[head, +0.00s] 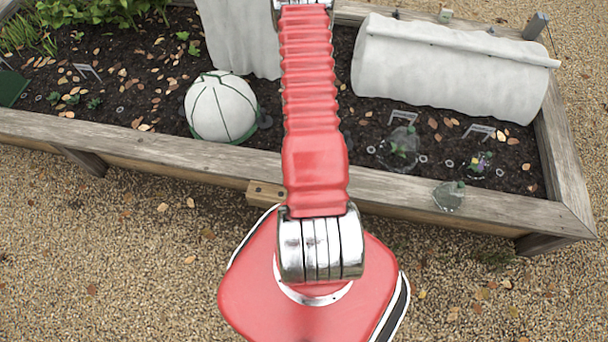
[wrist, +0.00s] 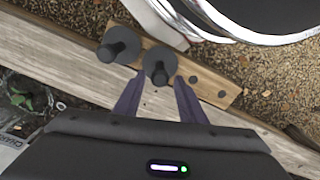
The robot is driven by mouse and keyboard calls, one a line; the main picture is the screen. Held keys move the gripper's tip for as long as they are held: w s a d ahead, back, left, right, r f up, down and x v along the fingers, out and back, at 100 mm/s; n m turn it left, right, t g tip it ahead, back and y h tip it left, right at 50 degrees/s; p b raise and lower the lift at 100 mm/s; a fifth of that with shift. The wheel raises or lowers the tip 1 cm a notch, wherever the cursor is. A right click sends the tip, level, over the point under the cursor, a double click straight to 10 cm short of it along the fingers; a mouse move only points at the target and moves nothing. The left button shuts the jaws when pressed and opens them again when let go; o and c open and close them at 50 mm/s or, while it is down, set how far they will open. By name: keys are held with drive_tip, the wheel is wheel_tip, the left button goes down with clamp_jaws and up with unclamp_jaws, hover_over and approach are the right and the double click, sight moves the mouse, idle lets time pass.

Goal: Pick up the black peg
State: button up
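Two dark, near-black pegs with round flat bases show in the wrist view: one at the left (wrist: 120,46) and one closer to the middle (wrist: 158,66). They stand on a light wooden strip (wrist: 218,90) with dark holes. I cannot tell which one the task means. My gripper (wrist: 156,78) is open, its two dark purple fingers spread apart. The middle peg appears just beyond and between the fingertips; contact is not visible. In the head view my arm hides the gripper and the pegs; an end of the wooden strip (head: 264,194) shows beside the arm.
The raised bed's timber edge (head: 130,140) runs across the head view. On the soil are a white dome (head: 221,107) and a long white covered tunnel (head: 450,70). A clear object (head: 449,196) sits on the right edge. Gravel (head: 110,260) in front is open.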

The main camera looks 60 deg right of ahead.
drive_tip(key=shift+f, duration=1.9)
clamp_jaws()
